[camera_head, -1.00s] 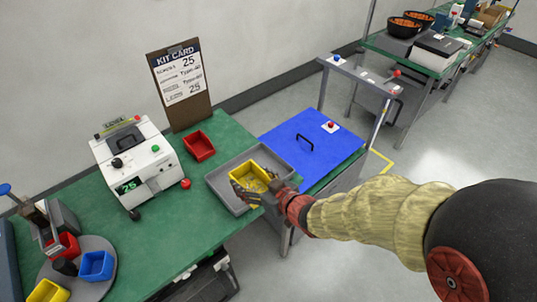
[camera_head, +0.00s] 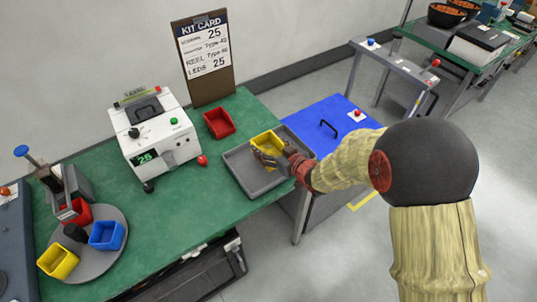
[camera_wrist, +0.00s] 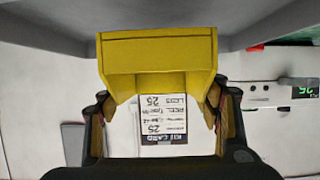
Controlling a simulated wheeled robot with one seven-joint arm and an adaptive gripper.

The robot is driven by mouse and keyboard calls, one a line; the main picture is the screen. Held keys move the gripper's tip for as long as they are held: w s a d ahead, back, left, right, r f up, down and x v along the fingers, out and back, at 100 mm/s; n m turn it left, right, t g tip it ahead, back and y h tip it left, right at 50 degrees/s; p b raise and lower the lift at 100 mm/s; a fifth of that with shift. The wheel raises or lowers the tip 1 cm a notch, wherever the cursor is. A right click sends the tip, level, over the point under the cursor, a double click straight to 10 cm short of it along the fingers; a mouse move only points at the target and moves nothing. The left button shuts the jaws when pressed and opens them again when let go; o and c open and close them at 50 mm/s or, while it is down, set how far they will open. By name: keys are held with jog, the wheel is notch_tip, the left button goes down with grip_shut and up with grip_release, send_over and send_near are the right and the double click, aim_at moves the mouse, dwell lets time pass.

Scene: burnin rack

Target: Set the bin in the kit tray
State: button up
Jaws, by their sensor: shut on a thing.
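My gripper (camera_head: 268,158) is shut on the yellow bin (camera_head: 266,143), with its fingers at the bin's sides. The bin is at the back part of the grey kit tray (camera_head: 243,178). I cannot tell whether its base touches the tray floor. In the wrist view the yellow bin (camera_wrist: 158,50) fills the upper middle, between the two fingers of my gripper (camera_wrist: 160,112). The grey tray (camera_wrist: 270,25) shows along the top of that view. My fingers hide part of the bin in the head view.
A red bin (camera_head: 219,123) stands behind the tray, near the kit card (camera_head: 206,50). A white label machine (camera_head: 155,135) is to the left. A turntable (camera_head: 95,262) holds red, blue and yellow bins. A blue-topped unit (camera_head: 320,118) with a handle adjoins the bench.

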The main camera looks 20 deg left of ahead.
aim_at(268, 152)
jog(key=shift+w+a+f, duration=0.1)
jog(key=shift+w+f, duration=0.15)
jog(key=shift+f, duration=0.05)
jog(key=shift+w+f+b, duration=0.1)
jog(key=shift+f+b, duration=0.65)
jog(key=shift+f, duration=0.9)
jog(key=shift+f, duration=0.1)
jog(key=o, duration=1.3)
jog(key=shift+r, duration=0.25)
jog(key=p+v, duration=0.2)
jog(key=v, duration=0.8)
jog(key=shift+s+d, duration=0.25)
jog(key=shift+d, duration=0.05)
jog(key=shift+s+d+r+p, duration=0.15)
jog(key=shift+s+d+p, duration=0.2)
jog(key=shift+s+d, duration=0.05)
